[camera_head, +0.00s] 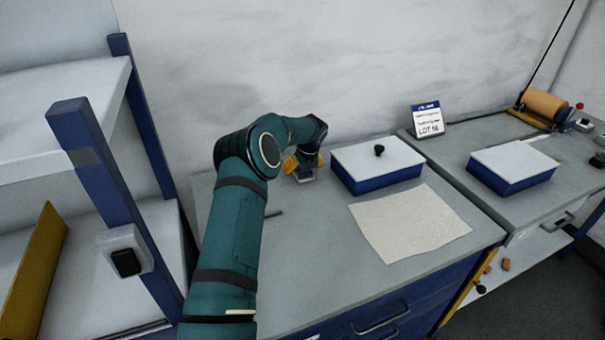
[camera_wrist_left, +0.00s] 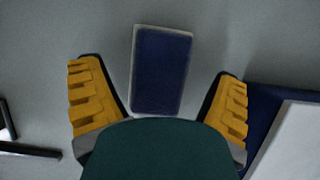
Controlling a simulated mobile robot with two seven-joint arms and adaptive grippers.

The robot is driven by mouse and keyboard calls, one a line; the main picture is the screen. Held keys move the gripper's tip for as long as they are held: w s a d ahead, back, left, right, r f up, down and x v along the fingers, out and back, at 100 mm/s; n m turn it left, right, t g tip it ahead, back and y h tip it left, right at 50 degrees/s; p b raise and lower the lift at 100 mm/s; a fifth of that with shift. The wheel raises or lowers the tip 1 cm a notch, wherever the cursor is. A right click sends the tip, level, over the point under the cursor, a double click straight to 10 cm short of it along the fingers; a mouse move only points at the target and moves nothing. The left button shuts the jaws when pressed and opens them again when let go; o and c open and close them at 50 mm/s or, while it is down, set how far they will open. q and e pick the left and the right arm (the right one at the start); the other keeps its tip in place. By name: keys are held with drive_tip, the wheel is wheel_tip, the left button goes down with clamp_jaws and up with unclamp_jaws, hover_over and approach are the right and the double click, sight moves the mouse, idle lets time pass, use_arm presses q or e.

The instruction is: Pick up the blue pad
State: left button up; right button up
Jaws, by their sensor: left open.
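The blue pad (camera_wrist_left: 160,72) lies flat on the grey worktop, a dark blue rectangle with a pale rim. In the left wrist view it sits between and slightly beyond the yellow fingers of my left gripper (camera_wrist_left: 158,108). The gripper is open, with a gap on each side of the pad. In the head view my left gripper (camera_head: 303,165) is low over the back of the worktop, and the blue pad (camera_head: 306,179) shows only in small part beneath it. My right gripper is in neither view.
A blue box with a white lid and black knob (camera_head: 378,165) stands close to the right of the gripper. A cream sheet (camera_head: 409,224) lies in front of it. A dark thin tool (camera_wrist_left: 28,150) lies left of the pad. A shelf with blue posts (camera_head: 96,175) stands at left.

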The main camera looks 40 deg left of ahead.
sight(302, 166)
use_arm(q)
drive_tip(key=shift+a+f, duration=0.1)
drive_tip(key=shift+f, duration=0.2)
drive_tip(key=c, duration=1.3)
drive_tip(key=shift+r, duration=0.1)
wheel_tip(302, 166, up, 10)
drive_tip(key=shift+f+p, duration=0.1)
drive_tip(key=shift+p, duration=0.95)
